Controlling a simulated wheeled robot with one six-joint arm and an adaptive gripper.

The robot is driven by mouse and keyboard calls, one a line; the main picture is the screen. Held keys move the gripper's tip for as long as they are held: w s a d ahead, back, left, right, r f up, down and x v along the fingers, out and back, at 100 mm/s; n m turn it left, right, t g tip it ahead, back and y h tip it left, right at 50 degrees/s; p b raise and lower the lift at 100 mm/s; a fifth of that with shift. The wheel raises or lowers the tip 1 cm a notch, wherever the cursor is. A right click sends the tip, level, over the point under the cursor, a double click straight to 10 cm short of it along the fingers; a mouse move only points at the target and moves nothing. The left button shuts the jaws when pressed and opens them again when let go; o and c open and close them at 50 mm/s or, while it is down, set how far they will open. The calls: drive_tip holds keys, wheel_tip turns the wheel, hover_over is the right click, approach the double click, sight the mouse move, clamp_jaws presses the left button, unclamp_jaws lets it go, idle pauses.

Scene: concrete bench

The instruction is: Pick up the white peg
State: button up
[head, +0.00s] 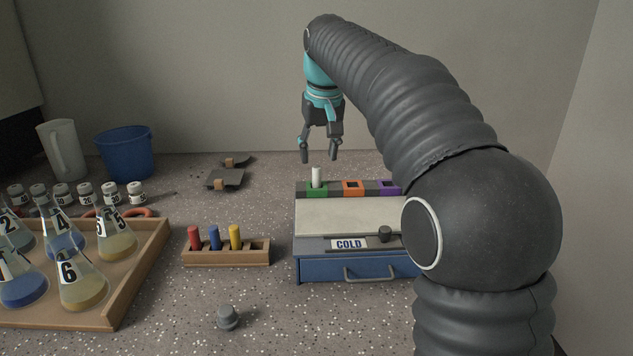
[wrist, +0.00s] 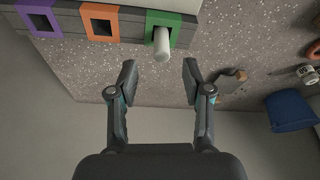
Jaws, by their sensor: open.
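The white peg (head: 317,176) stands upright in the green-framed socket (head: 317,191) at the back of the blue COLD box (head: 345,268). It also shows in the wrist view (wrist: 162,43), in the green socket (wrist: 178,20), just beyond my fingertips. My gripper (head: 320,158) hangs above the peg in the head view, pointing down. In the wrist view my gripper (wrist: 160,72) has its two fingers spread wide, with nothing between them. The peg does not touch either finger in that view.
Orange (head: 353,187) and purple (head: 389,187) sockets sit right of the green one and look empty. A wooden rack (head: 226,255) holds red, blue and yellow pegs. A tray (head: 140,275) of flasks stands at left. A grey knob-like piece (head: 228,317) lies in front.

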sight(317, 167)
drive_tip(key=shift+b+x, duration=0.4)
drive_tip(key=shift+x, duration=2.3)
drive_tip(key=shift+s+a, duration=0.1)
drive_tip(key=shift+s, duration=0.1)
clamp_jaws()
